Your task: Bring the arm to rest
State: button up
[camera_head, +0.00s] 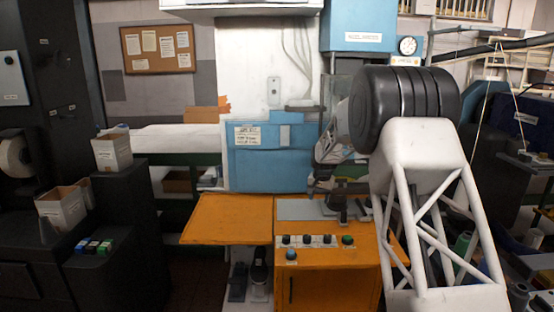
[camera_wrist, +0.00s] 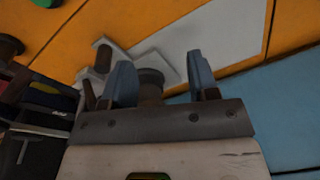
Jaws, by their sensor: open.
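My gripper (camera_wrist: 164,82) shows in the wrist view with its two blue-grey fingers apart and nothing between them. Beyond the fingers lie a grey plate (camera_wrist: 215,30) on the orange machine top and a dark round post. In the head view my white lattice arm with its black joint fills the right side. It hides part of the machine, and I cannot clearly make out the gripper there. No shoe last is held.
The orange machine (camera_head: 325,275) has a side shelf (camera_head: 230,218), several knobs and a grey plate (camera_head: 300,209) on top. A blue panel (camera_head: 270,160) stands behind it. White boxes (camera_head: 112,150) sit on dark cabinets at the left. The orange shelf is clear.

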jog(key=s+r+n, duration=0.1)
jog(key=s+r, duration=0.5)
jog(key=s, duration=0.5)
jog(key=s+r, duration=0.6)
jog(key=s, duration=0.6)
jog(key=s+r+n, duration=0.1)
jog(key=s+r, duration=0.5)
jog(key=s, duration=0.5)
jog(key=s+f+n, duration=0.1)
jog(key=s+f, duration=0.1)
jog(key=s, duration=1.5)
jog(key=s+d+f+n+t, duration=0.1)
jog(key=s+f, duration=0.1)
jog(key=s, duration=1.6)
